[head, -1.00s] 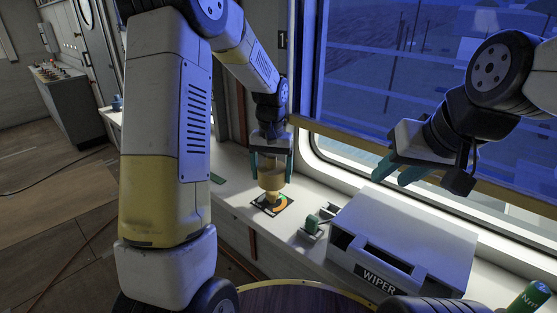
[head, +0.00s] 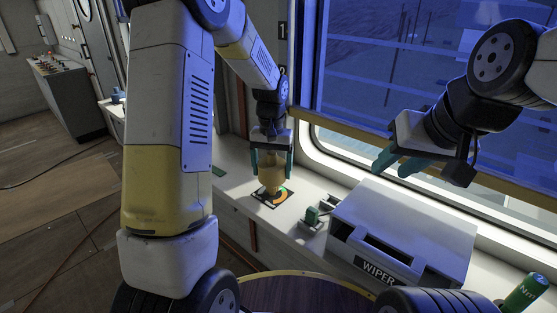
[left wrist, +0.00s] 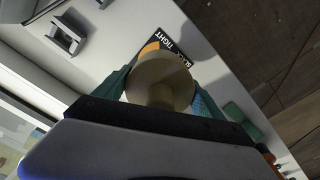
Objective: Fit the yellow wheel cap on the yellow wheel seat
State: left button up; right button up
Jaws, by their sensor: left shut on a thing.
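The yellow wheel cap (head: 271,176) is a tan-yellow round piece held in my left gripper (head: 272,169), whose teal fingers are shut on its two sides. In the left wrist view the cap (left wrist: 158,76) shows as a round disc with a stem between the fingers of the left gripper (left wrist: 162,95). It is right over a dark mat (head: 284,201) with orange and green marks. The yellow wheel seat is largely hidden under the cap; I cannot tell whether they touch. My right gripper (head: 398,164) is open and empty, by the window.
A pale box marked WIPER (head: 405,225) stands on the white counter to the right. A round wooden top (head: 300,296) is in front.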

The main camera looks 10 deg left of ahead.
pick_arm(q)
jog(key=shift+f, duration=0.15)
jog(key=shift+f, duration=1.45)
jog(key=shift+f, duration=0.1)
jog(key=shift+f, duration=0.4)
jog(key=shift+f, duration=0.15)
dwell(0.7)
jog(key=shift+f, duration=0.75)
jog(key=shift+f, duration=0.1)
jog(key=o, duration=1.3)
